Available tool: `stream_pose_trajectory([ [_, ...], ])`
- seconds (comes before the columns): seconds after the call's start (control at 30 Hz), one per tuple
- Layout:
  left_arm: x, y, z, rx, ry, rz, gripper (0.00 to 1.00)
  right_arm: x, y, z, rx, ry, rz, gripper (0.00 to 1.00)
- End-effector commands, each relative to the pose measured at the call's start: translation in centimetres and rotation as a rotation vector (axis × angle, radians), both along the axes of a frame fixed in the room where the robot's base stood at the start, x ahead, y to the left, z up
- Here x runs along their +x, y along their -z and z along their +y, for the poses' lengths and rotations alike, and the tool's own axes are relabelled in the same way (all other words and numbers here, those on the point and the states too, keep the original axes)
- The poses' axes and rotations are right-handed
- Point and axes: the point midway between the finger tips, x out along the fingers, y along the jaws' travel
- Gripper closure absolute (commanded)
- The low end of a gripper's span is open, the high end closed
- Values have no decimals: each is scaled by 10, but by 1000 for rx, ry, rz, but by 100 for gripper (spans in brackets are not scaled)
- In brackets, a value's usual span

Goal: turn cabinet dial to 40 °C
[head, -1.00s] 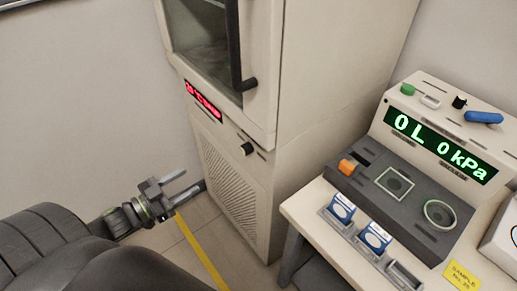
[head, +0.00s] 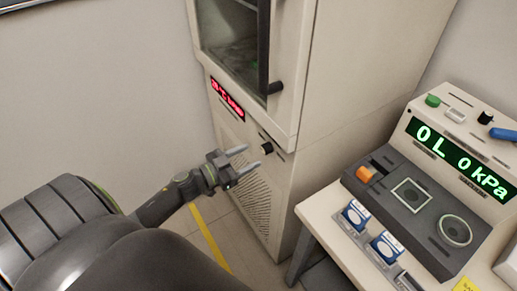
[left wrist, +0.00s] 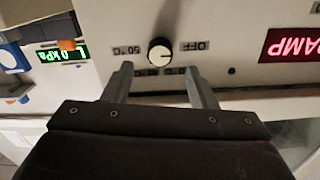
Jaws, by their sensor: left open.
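The cabinet dial (head: 266,149) is a small dark round knob on the cabinet's front (head: 310,70), below the red display. In the left wrist view the dial (left wrist: 160,51) has a pale face, with upside-down labels reading 50 °C and OFF on either side. More labels beside it are partly hidden by my fingers. I cannot clearly tell its setting. My left gripper (head: 251,156) is open and empty, just in front of the dial. In the left wrist view its fingers (left wrist: 160,70) straddle the dial's position, apart from it. My right gripper is not in view.
The red cabinet display (head: 227,98) is lit. The cabinet door handle (head: 274,88) is above the dial. At right, a table (head: 325,215) holds a console with a green readout (head: 457,158) and blue-white boxes (head: 355,214). Floor left of the cabinet is open.

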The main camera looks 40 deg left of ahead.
Motion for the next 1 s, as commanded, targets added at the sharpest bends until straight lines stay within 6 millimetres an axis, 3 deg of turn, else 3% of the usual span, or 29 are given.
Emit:
stream_pose_trajectory([
  [0.1, 19, -2, -9, -3, 0, -1, 48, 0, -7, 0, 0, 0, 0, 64],
  [0.3, 37, -1, -16, -1, 0, 0, 48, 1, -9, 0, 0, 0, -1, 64],
  [0.67, 41, 0, -17, 0, 0, 1, 48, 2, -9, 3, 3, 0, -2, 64],
  [1.0, 40, 0, -17, 0, 0, 1, 92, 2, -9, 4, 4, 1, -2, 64],
])
